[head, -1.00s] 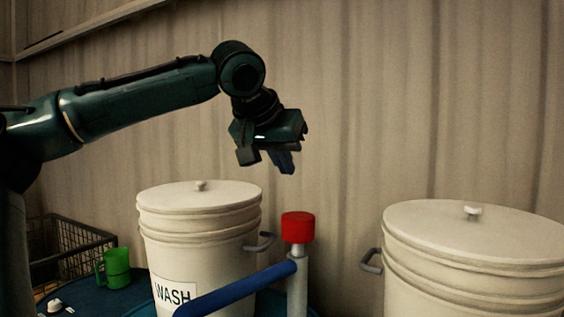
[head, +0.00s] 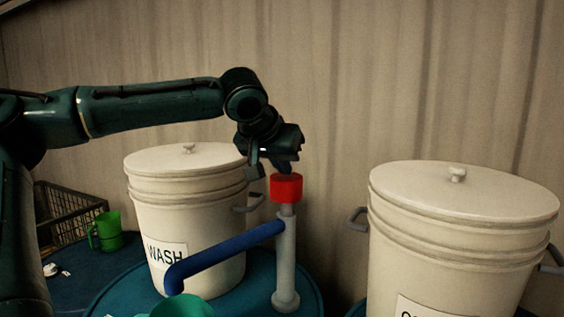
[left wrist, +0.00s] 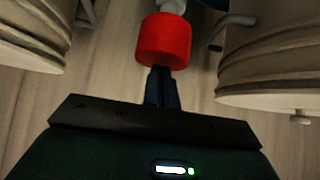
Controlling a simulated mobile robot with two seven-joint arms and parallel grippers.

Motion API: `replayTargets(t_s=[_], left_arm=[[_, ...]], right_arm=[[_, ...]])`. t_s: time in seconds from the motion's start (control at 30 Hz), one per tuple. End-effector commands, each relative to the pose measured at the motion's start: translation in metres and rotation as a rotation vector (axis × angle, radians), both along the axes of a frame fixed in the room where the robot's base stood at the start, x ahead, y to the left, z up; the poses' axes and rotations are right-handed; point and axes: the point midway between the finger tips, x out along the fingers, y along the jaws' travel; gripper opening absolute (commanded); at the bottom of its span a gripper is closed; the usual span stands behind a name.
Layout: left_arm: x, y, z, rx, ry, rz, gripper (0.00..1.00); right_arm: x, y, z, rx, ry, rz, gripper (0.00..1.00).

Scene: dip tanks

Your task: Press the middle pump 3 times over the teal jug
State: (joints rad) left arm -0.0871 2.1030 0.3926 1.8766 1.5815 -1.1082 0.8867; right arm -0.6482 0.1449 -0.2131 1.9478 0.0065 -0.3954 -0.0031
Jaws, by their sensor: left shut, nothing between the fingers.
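A pump with a red cap (head: 286,188), a pale grey post (head: 286,265) and a blue spout (head: 225,248) stands upright between two white buckets. The teal jug (head: 183,306) shows only its upper part at the bottom edge, beneath the spout's bent end. My left gripper (head: 273,166) is shut and empty just above the red cap. In the left wrist view its closed fingers (left wrist: 162,78) end at the red cap (left wrist: 164,41); whether they touch it I cannot tell. My right gripper is not in view.
A lidded white bucket marked WASH (head: 190,220) stands left of the pump, and another lidded white bucket (head: 455,240) stands to the right. A green mug (head: 109,232) and a wire basket (head: 70,215) are at far left. A corrugated wall (head: 340,90) is behind.

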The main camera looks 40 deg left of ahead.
Motion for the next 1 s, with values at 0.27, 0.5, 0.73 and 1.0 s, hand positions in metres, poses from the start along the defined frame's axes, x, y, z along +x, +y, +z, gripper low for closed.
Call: replayTargets(t_s=[0.27, 0.5, 0.73, 1.0], left_arm=[[0.000, 0.000, -0.034, -0.002, 0.004, -0.001, 0.00], [-0.001, 0.000, -0.039, -0.001, 0.008, 0.000, 0.00], [-0.004, -0.002, -0.037, -0.004, 0.010, -0.001, 0.00], [-0.036, -0.012, 0.000, 0.001, -0.002, -0.001, 0.00]], right_arm=[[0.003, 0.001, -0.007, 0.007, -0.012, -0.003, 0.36], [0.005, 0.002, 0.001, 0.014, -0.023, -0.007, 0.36], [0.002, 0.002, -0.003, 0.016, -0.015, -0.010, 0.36], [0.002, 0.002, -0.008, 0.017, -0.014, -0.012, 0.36]])
